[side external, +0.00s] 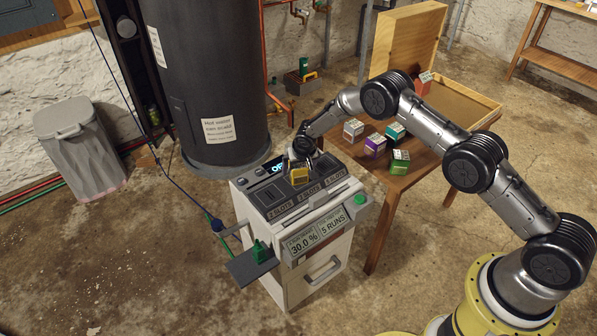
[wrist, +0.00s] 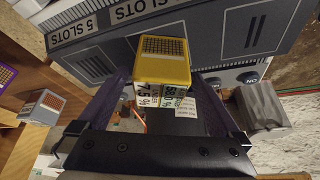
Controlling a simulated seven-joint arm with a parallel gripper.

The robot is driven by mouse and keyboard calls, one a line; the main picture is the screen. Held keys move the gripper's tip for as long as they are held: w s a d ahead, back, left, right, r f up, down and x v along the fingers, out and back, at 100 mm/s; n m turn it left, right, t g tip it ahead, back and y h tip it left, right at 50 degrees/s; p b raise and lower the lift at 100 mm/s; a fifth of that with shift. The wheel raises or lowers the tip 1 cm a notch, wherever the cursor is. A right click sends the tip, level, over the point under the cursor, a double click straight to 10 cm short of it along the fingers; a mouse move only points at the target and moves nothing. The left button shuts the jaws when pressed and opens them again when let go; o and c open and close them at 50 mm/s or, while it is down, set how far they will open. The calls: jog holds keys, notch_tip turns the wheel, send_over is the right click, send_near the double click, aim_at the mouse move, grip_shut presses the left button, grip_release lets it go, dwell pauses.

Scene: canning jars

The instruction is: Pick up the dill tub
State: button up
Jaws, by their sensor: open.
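No tub's name is readable, so I cannot tell which is the dill tub. A yellow-topped tub (side external: 299,176) is at my gripper over the machine's slotted top. It also shows in the wrist view (wrist: 162,60), with white and green printed labels on its near side. My gripper (side external: 300,163) is open, with its fingers on either side of this tub; contact is not clear. On the wooden table are a grey-white tub (side external: 353,128), a purple tub (side external: 375,146), a teal tub (side external: 396,131) and a green tub (side external: 400,161). A red tub (side external: 423,84) is farther back.
The white machine (side external: 318,262) has slot panels, a display reading 30.0 % and 5 RUNS, and a side shelf (side external: 250,267) with a green piece on it. An open wooden case (side external: 465,105) lies at the table's back. A dark water heater (side external: 205,80) stands behind the machine.

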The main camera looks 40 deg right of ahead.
jog(key=shift+w+f, duration=0.1)
jog(key=shift+f, duration=0.1)
jog(key=c, duration=1.4)
jog(key=shift+r, duration=0.1)
